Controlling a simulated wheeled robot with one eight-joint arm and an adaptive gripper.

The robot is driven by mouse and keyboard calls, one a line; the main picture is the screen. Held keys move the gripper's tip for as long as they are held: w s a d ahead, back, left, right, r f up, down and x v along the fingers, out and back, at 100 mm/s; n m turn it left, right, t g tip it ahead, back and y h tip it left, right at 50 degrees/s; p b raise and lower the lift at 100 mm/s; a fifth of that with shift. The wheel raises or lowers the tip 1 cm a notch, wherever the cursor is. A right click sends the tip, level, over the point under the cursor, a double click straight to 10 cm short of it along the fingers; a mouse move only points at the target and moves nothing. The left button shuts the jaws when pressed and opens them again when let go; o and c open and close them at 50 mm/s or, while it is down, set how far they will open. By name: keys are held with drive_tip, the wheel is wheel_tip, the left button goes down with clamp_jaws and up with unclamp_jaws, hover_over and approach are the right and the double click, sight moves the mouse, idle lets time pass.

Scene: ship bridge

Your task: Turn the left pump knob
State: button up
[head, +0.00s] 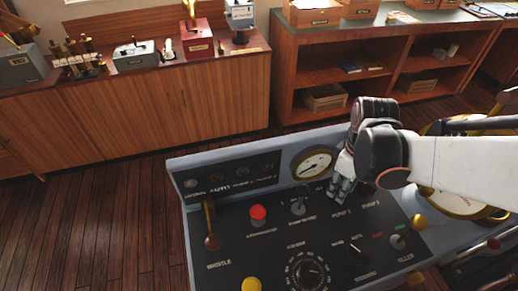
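The control console (235,190) has a dark panel with a printed PUMP 1 label (341,213) and a PUMP 2 label (371,204) to its right. My gripper (340,190) points down at the panel just above these labels, closest to PUMP 1. The pump knobs cannot be made out; my gripper and arm cover the area around the labels. I cannot tell whether my fingers touch a knob or how far apart they are.
Left of my gripper are a small grey switch (298,205) and a red button (258,214). A brass lever (211,240), a round dial (310,272), a black switch (357,253) and a tiller lever (398,241) share the panel. A gauge (314,164) stands behind.

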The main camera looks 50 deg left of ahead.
drive_tip(key=shift+s+a+f+b, duration=0.1)
drive_tip(key=shift+a+f+b, duration=0.1)
drive_tip(key=shift+f, duration=0.3)
drive_tip(key=shift+s+a+f+b, duration=0.1)
drive_tip(key=shift+a+f+b, duration=0.1)
drive_tip(key=shift+f, duration=0.3)
clamp_jaws()
drive_tip(key=shift+r, duration=0.1)
drive_tip(key=m, duration=0.6)
drive_tip(key=shift+s, duration=0.1)
drive_tip(key=m, duration=0.5)
drive_tip(key=shift+r+m, duration=0.1)
drive_tip(key=shift+m, duration=0.2)
